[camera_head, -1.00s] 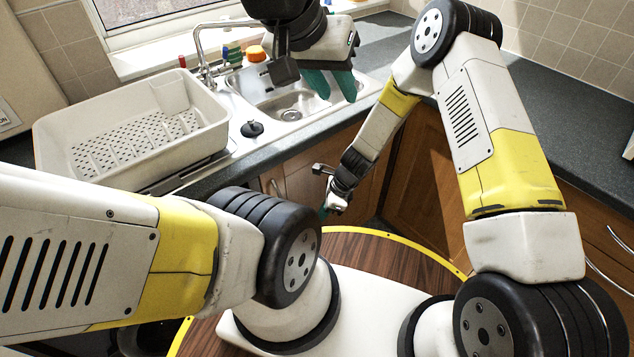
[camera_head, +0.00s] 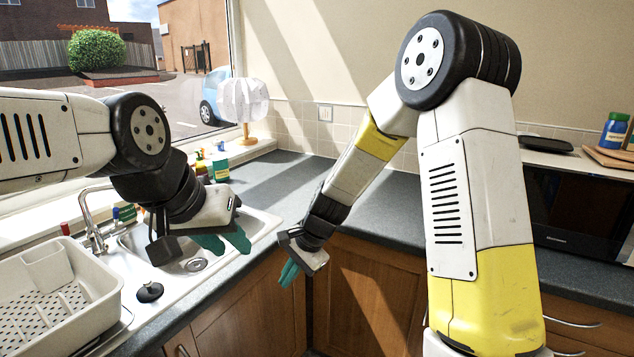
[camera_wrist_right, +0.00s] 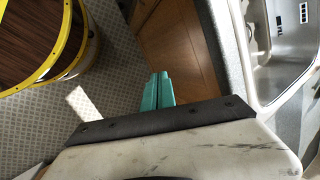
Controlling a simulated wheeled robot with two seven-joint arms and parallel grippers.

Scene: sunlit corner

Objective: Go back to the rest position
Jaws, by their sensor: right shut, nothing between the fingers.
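My left gripper (camera_head: 228,246) hangs over the sink in the head view, its two teal fingers apart and nothing visible between them. A dark block-shaped part sits beside its wrist. My right gripper (camera_head: 288,273) points down in front of the wooden cupboard doors, near the counter corner. Its teal fingers are together and empty, as they also show in the right wrist view (camera_wrist_right: 158,90). My right arm bends from a high elbow down to this gripper. My left arm comes in from the left edge above the counter.
The sink (camera_head: 262,222) and white dish rack (camera_head: 105,318) lie at left. A lamp (camera_head: 243,105) stands in the back corner. A microwave (camera_head: 590,218) is at right. The right wrist view shows patterned floor (camera_wrist_right: 110,70) and a round yellow-rimmed wooden top (camera_wrist_right: 72,72).

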